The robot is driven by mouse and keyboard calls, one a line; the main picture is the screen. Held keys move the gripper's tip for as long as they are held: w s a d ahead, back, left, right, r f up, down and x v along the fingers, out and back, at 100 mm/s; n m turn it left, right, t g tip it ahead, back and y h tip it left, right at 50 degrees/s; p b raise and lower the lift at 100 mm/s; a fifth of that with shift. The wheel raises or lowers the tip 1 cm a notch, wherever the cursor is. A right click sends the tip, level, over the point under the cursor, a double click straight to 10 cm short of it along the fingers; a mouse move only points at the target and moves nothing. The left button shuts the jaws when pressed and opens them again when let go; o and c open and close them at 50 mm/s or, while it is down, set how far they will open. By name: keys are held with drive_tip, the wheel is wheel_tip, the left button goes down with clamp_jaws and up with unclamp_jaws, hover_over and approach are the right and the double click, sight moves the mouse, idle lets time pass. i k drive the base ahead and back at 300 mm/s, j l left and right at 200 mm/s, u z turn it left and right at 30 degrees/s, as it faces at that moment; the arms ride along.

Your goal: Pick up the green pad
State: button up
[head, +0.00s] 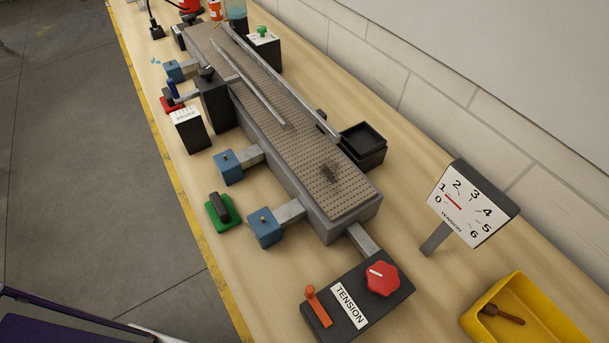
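The green pad (231,222) lies on the wooden bench near its front edge, with a dark handle (219,206) on top. It sits between the two nearer blue blocks, in front of the conveyor. My gripper is not seen in the head view. Nothing covers the pad.
The blue blocks (228,166) and (265,226) flank the pad, joined to the grey conveyor (300,140). A tension box (355,298) with a red knob, a tension dial (473,206) and a yellow bin (545,325) stand right. A black tray (363,143) stands behind. Open floor lies left.

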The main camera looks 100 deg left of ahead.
sight(223, 214)
drive_tip(key=k+l+u, duration=0.1)
drive_tip(key=u, duration=1.65)
drive_tip(key=k+j+u, duration=0.25)
drive_tip(key=k+j, duration=0.35)
drive_tip(key=k, duration=0.15)
drive_tip(key=z, duration=2.2)
drive_tip(key=u, duration=1.75)
